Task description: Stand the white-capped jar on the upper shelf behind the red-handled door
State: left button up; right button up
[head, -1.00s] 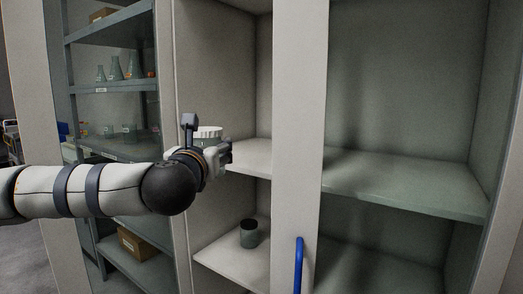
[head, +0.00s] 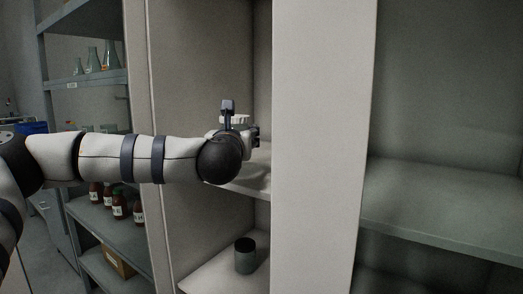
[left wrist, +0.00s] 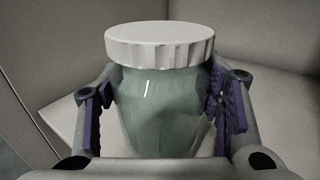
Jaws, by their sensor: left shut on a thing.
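The white-capped jar (left wrist: 160,100) is greenish glass and upright between the two pads of my left gripper (left wrist: 163,112) in the left wrist view. In the head view its ribbed white cap (head: 237,119) shows above my left gripper (head: 240,134), which is shut on the jar. The jar's body is mostly hidden there. The gripper is in the left compartment's opening, at the level of the upper shelf (head: 257,180) and over its front part. I cannot tell whether the jar touches the shelf. No red handle is in view. My right gripper is not in view.
A dark-capped jar (head: 245,256) stands on the lower shelf (head: 213,272). A broad pale upright panel (head: 318,150) separates this compartment from the right one, whose shelf (head: 450,210) is bare. A grey rack (head: 95,82) with flasks and red bottles (head: 120,205) stands at the left.

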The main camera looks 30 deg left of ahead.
pick_arm(q)
jog(key=w, duration=0.9)
jog(key=shift+d, duration=0.4)
notch_tip(320, 180, down, 3)
jog(key=shift+w+f, duration=0.1)
jog(key=shift+f, duration=0.25)
jog(key=o, duration=1.2)
jog(key=shift+r, duration=0.2)
jog(key=v, duration=0.7)
jog(key=shift+s+d, duration=0.1)
jog(key=shift+s, duration=0.2)
